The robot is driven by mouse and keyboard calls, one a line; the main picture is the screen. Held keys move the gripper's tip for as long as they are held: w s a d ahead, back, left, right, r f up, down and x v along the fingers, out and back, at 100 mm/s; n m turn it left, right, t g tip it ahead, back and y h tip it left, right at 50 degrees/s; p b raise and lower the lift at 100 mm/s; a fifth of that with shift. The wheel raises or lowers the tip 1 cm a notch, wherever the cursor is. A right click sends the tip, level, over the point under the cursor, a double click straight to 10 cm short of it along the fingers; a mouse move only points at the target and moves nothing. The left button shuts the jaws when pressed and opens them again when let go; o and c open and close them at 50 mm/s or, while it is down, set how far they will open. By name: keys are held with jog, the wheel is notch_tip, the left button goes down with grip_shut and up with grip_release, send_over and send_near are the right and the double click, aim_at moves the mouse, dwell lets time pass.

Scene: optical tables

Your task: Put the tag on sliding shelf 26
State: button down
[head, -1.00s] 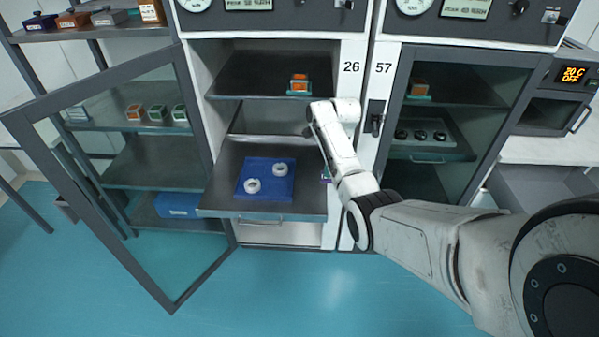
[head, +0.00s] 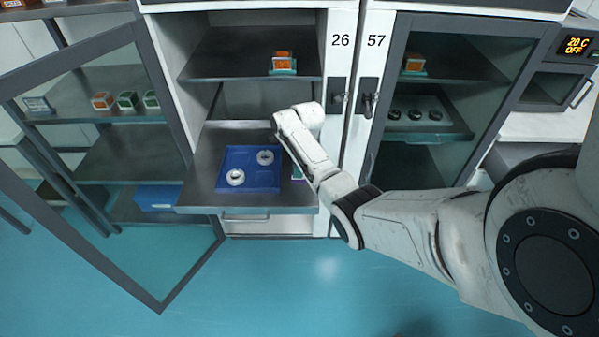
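Sliding shelf 26 (head: 200,190) is a grey shelf pulled out of the open cabinet marked 26 (head: 340,40). A small purple and green thing (head: 297,172) shows beside my arm over the shelf's right part. It may be the tag; I cannot tell whether it is held or resting. My arm's end bends down over the right half of the shelf. My gripper's fingers are hidden behind my own wrist.
An open glass door (head: 85,255) stands at the left. An upper shelf (head: 225,65) holds an orange block (head: 283,62). Cabinet 57 (head: 376,40) has a glass door (head: 440,150) at the right. Bare shelf surface lies left of the tray.

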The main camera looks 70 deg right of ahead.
jog(key=shift+r, duration=0.1)
jog(key=c, duration=1.8)
grip_release()
jog(key=o, duration=0.5)
